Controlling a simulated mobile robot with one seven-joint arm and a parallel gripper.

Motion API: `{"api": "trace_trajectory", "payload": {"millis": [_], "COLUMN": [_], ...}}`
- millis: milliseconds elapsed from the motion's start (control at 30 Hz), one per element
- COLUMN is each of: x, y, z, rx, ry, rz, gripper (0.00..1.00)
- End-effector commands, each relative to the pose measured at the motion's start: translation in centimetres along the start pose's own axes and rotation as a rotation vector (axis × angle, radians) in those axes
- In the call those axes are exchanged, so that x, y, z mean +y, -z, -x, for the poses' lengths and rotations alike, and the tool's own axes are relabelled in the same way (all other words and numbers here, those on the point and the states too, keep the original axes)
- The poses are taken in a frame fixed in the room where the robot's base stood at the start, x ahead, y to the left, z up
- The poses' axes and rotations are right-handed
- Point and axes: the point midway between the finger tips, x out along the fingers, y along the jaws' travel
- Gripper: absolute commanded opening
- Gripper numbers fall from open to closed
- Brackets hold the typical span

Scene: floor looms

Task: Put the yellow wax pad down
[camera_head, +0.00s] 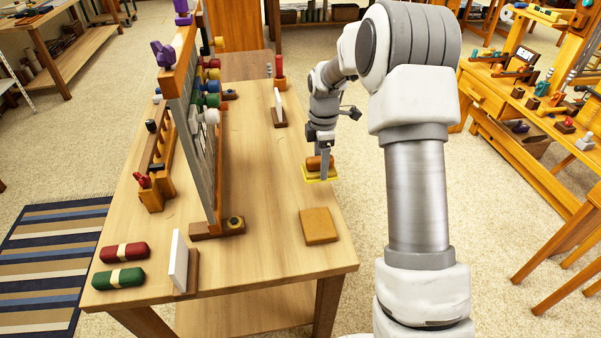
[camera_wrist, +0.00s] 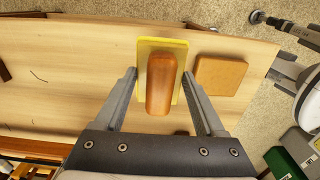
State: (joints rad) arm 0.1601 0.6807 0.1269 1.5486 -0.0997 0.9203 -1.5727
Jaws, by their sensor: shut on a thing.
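The yellow wax pad (camera_head: 318,178) is a flat yellow block with a rounded orange-brown wooden handle on top. It is at the right edge of the wooden table (camera_head: 275,250). My gripper (camera_head: 325,163) points down at it. In the wrist view my gripper (camera_wrist: 160,75) has its two fingers along the opposite sides of the yellow wax pad (camera_wrist: 160,45), with the handle between them. The pad looks level and is over the tabletop. I cannot tell whether its underside touches the wood.
A flat tan square block (camera_head: 318,226) lies on the table nearer the front, also in the wrist view (camera_wrist: 220,76). A tall loom frame (camera_head: 205,140) stands along the table's left.

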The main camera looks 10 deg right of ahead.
Motion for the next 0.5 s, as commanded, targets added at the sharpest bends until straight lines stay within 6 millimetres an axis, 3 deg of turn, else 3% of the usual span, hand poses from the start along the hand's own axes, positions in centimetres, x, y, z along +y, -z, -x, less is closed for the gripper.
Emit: {"api": "trace_trajectory", "payload": {"millis": [200, 500], "x": [3.3, 4.0], "y": [2.5, 3.2], "z": [-2.6, -4.4], "rx": [0.000, 0.000], "ry": [-0.001, 0.001], "rz": [-0.001, -0.002], "gripper": [0.27, 0.27]}}
